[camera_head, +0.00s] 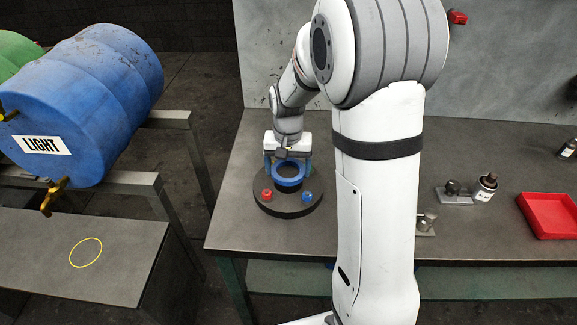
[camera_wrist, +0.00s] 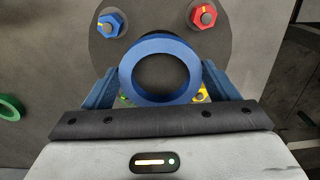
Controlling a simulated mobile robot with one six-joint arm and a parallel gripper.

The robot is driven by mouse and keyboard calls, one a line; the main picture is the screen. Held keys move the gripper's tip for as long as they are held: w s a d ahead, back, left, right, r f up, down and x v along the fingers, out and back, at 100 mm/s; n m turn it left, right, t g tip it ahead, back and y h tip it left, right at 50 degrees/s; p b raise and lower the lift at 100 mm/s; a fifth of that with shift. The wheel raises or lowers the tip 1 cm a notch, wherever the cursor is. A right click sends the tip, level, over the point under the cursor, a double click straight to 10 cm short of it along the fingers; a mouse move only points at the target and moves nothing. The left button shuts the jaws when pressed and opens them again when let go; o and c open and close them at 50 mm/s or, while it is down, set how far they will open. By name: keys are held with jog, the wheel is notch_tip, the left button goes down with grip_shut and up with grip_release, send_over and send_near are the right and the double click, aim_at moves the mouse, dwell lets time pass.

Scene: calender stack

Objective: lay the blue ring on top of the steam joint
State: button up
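The blue ring (camera_wrist: 160,41) is between the two blue fingers of my gripper (camera_wrist: 160,88), which touch its sides; the gripper is shut on it. In the head view the ring (camera_head: 289,182) hangs flat under my gripper (camera_head: 288,170), over a dark round disc (camera_head: 285,209), which I take for the steam joint. In the wrist view the disc (camera_wrist: 150,20) carries a blue nut (camera_wrist: 110,24), a red nut (camera_wrist: 203,15), a yellow nut (camera_wrist: 201,96) and a green bit. The ring and fingers partly hide the last two. The gap between ring and disc is hard to judge.
A green ring (camera_wrist: 10,107) lies left in the wrist view. A blue drum (camera_head: 90,100) rests on a rack at left. My arm hides the bench's middle.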

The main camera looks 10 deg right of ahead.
jog(key=shift+o, duration=1.2)
jog(key=shift+r, duration=0.1)
notch_tip(320, 180, up, 11)
jog(key=s+n+t, duration=0.3)
jog(key=s, duration=1.7)
jog(key=shift+s+d+r+n, duration=0.2)
jog(key=shift+s+r+n, duration=0.1)
jog(key=shift+s, duration=0.1)
jog(key=shift+c, duration=0.4)
